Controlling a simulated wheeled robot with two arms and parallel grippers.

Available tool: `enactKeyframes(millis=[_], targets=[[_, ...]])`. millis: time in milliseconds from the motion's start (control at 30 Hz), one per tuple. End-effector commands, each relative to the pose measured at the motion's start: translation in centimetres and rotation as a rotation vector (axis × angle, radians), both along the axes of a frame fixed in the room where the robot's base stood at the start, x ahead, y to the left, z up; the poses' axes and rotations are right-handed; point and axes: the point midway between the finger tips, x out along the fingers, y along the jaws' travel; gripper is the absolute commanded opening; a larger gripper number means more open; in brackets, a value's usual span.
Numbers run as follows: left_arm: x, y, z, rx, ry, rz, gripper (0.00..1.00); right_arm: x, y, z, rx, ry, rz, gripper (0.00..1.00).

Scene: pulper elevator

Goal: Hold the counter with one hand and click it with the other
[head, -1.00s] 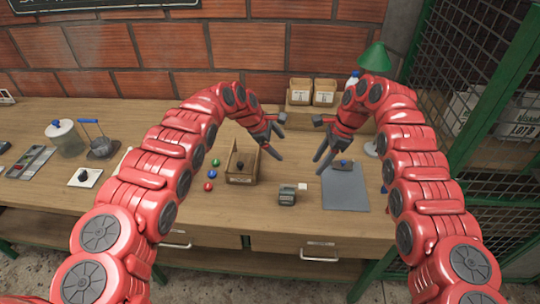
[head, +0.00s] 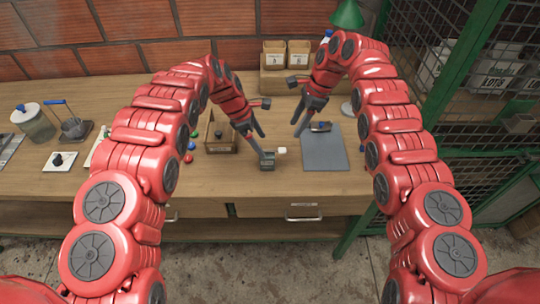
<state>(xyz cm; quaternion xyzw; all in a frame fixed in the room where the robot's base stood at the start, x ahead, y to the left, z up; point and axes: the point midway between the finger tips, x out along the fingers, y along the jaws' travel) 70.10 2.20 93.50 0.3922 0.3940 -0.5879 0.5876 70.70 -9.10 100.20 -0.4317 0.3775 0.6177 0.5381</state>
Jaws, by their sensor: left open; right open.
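The counter (head: 268,163), a small grey device, sits on the wooden table near its front edge. My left gripper (head: 260,143) is open just above and behind the counter, with one fingertip close to or overlapping its top; I cannot tell whether they touch. My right gripper (head: 298,126) is open and empty, above the table between the counter and the grey mat, up and to the right of the counter.
A small white block (head: 282,150) lies right beside the counter. A grey mat (head: 325,153) with a dark blue-topped item (head: 320,127) is to the right. A wooden box (head: 219,147) and small coloured balls are to the left. Cardboard bins (head: 274,55) stand behind.

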Motion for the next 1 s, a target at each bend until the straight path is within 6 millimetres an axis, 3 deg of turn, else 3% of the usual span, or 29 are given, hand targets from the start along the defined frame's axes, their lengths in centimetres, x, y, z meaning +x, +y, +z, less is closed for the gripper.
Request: enactKeyframes(millis=[133, 433, 700, 1000], targets=[[-0.1, -1.3, -3.0, -0.001, 0.001, -0.003, 0.88, 0.0, 0.0, 0.0, 0.0, 0.0, 0.0, 0.5], [0.1, -3.1, -6.6, -0.005, -0.002, -0.003, 0.88, 0.0, 0.0, 0.0, 0.0, 0.0, 0.0, 0.5], [0.0, -3.3, -7.9, 0.0, 0.0, -0.002, 0.88, 0.0, 0.0, 0.0, 0.0, 0.0, 0.0, 0.5], [0.0, -3.3, -7.9, 0.001, -0.003, -0.001, 0.88, 0.0, 0.0, 0.0, 0.0, 0.0, 0.0, 0.5]])
